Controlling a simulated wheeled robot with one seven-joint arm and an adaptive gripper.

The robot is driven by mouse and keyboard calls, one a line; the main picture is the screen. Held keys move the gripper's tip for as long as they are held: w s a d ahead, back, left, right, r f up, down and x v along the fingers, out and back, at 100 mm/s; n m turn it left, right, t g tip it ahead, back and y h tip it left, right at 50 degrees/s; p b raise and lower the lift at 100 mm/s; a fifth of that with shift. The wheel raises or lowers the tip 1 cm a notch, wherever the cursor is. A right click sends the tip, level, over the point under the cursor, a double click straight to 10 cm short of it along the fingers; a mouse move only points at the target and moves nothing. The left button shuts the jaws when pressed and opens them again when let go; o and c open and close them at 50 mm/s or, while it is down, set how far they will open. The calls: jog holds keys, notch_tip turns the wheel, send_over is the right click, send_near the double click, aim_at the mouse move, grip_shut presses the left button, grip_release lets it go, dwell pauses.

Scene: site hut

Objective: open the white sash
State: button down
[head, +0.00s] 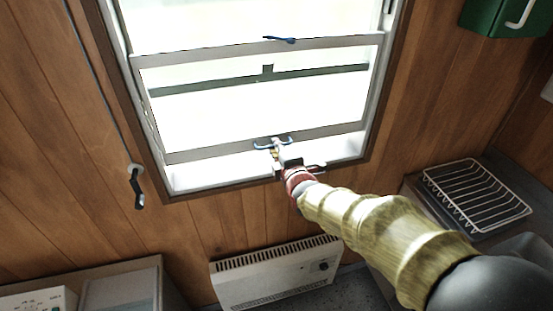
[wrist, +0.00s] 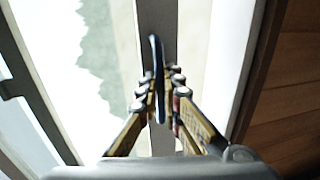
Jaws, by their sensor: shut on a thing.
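The white sash (head: 215,150) is the lower framed pane of the window in the head view. A pale band lies between its bottom rail and the wooden surround; I cannot tell how much of it is open gap and how much is sill. A blue handle (head: 260,146) sits on the bottom rail. My gripper (head: 277,152) reaches it from the lower right and is shut on it. In the wrist view, the fingers of my gripper (wrist: 164,84) close around the blue handle (wrist: 157,52), with the grey rail behind. The fingers hide part of the handle.
A second blue fitting (head: 280,39) is on the upper rail. A white heater (head: 275,275) is on the wall below. A wire dish rack (head: 477,194) stands at right, and a green box (head: 500,15) hangs above.

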jog(key=p, duration=0.2)
send_near(272, 111)
jog(key=x, duration=0.5)
jog(key=shift+w, duration=0.2)
jog(key=c, duration=2.2)
grip_release()
jog(key=shift+o, duration=0.6)
jog(key=shift+s, duration=0.1)
jog(key=v, duration=1.1)
jog(key=shift+s, duration=0.35)
jog(key=shift+d, duration=0.1)
